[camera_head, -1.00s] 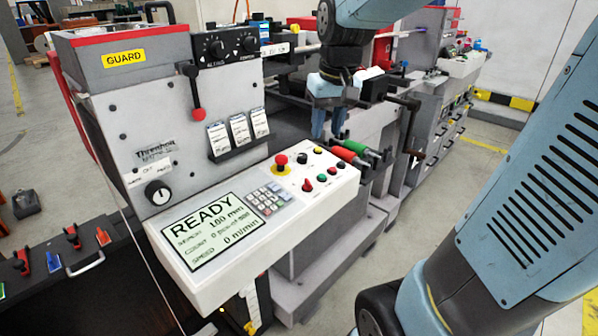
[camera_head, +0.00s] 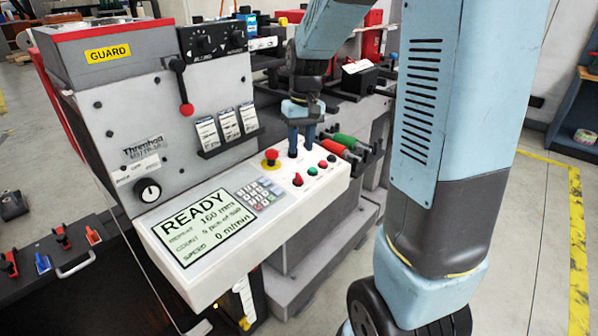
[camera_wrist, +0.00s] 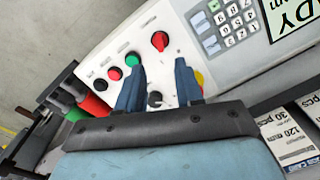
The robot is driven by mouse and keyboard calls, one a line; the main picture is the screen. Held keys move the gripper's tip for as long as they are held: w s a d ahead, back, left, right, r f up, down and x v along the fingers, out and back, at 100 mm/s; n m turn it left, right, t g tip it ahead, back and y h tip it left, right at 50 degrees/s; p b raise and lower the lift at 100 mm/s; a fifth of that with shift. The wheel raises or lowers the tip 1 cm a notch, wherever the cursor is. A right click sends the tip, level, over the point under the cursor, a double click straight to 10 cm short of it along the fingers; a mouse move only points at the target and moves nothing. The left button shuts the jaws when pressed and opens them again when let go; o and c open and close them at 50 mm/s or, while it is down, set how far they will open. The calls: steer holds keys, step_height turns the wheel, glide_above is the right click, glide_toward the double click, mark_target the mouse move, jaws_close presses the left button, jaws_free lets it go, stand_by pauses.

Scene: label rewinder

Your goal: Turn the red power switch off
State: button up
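A red switch knob (camera_head: 297,179) stands at the near end of the button row on the white, slanted control panel (camera_head: 240,262). In the wrist view the red knob (camera_wrist: 159,41) is beyond my fingertips, with a small pale mark on it. My gripper (camera_head: 301,148) points down over the far part of the panel, behind the red knob. In the wrist view my gripper (camera_wrist: 160,76) has its two fingers apart, with nothing held. A black knob (camera_wrist: 155,99) shows between the fingers. I cannot tell whether the fingers touch the panel.
A red mushroom button (camera_head: 270,157) on a yellow base is left of my fingers. Green (camera_head: 312,171), red (camera_head: 322,164) and black (camera_head: 331,158) buttons are to the right. A READY screen (camera_head: 207,228) and keypad lie left. A red-ball lever (camera_head: 187,109) hangs above. Red and green handles stick out right.

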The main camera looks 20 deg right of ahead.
mark_target(299, 175)
steer(key=f, duration=0.9)
steer(key=shift+a, duration=0.3)
steer(key=shift+c, duration=0.3)
jaws_close()
